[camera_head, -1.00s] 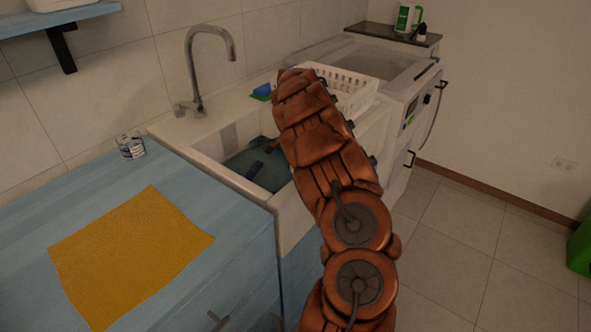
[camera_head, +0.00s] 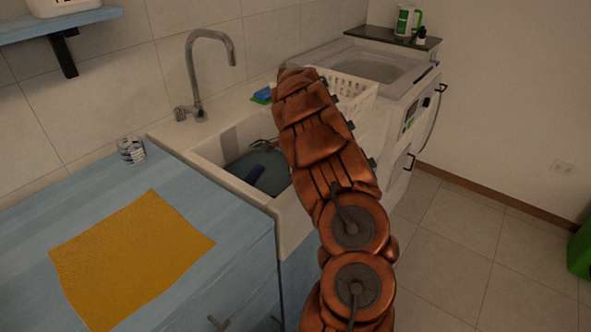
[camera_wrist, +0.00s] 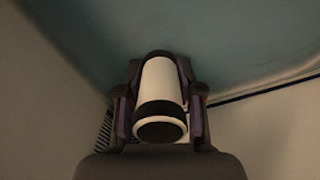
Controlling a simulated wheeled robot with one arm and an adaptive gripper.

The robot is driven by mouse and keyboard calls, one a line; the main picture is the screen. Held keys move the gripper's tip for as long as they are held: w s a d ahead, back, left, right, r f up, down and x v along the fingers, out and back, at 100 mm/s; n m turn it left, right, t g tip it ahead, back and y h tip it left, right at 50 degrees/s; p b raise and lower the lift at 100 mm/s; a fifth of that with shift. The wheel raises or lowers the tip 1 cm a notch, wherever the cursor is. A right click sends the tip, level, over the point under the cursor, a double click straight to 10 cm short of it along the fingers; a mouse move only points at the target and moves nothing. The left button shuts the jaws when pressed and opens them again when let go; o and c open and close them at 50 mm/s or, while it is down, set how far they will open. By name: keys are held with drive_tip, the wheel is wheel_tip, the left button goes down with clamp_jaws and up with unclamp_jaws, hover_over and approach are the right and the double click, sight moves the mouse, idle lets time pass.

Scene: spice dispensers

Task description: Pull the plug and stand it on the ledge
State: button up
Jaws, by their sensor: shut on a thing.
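My gripper (camera_wrist: 160,80) is shut on the plug (camera_wrist: 158,85), a pale cylinder with a dark band and a dark round end, held between the two fingers in the wrist view. In the head view my arm reaches into the white sink (camera_head: 207,150), and only a small part of my gripper (camera_head: 262,144) shows beside the arm. The plug cannot be made out there. The pale ledge (camera_head: 228,112) runs along the back of the sink, beside the tap.
Blue-green water (camera_head: 272,166) appears to lie in the sink, with a dark patch in it. The tap (camera_head: 192,80) stands behind. A blue-green sponge (camera_head: 262,95) and a white rack (camera_head: 352,92) sit on the right. A glass (camera_head: 130,149) and yellow cloth (camera_head: 130,255) lie on the blue counter.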

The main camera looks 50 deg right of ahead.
drive_tip(key=shift+r+p, duration=0.5)
drive_tip(key=shift+r, duration=1.1)
